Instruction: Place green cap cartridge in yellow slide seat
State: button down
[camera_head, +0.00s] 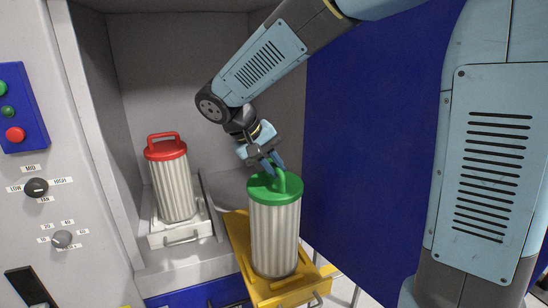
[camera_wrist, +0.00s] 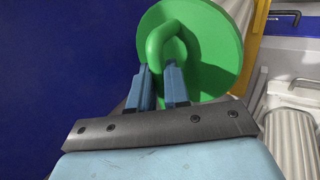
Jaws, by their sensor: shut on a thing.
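The green cap cartridge (camera_head: 274,238) has a ribbed pale body and a green lid with a loop handle. It stands upright, over or in the yellow slide seat (camera_head: 238,228) in the head view; whether its base is fully seated I cannot tell. My gripper (camera_head: 268,166) is shut on the handle from above. In the wrist view my gripper's blue fingers (camera_wrist: 160,86) lie at the handle of the green lid (camera_wrist: 205,50). The yellow slide also shows at a strip (camera_wrist: 256,40) there.
A red cap cartridge (camera_head: 174,190) stands in a white slide seat (camera_head: 162,238) to the left. A blue panel (camera_head: 360,150) rises close on the right. A control panel with knobs (camera_head: 37,187) and buttons is at the far left.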

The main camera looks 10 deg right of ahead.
jog(key=shift+f, duration=0.1)
jog(key=c, duration=1.5)
grip_release()
jog(key=shift+f, duration=0.1)
jog(key=o, duration=0.4)
jog(key=v, duration=1.2)
jog(key=s+d+f+m+t+y, duration=0.1)
jog(key=s+d+f+t+y, duration=0.1)
jog(key=s+d, duration=0.5)
jog(key=s+d+f+m+t+y, duration=0.1)
jog(key=s+d+y, duration=0.3)
jog(key=d, duration=1.2)
jog(key=shift+s+f+m+t, duration=0.4)
jog(key=shift+s+f+m, duration=0.15)
jog(key=shift+s, duration=1.4)
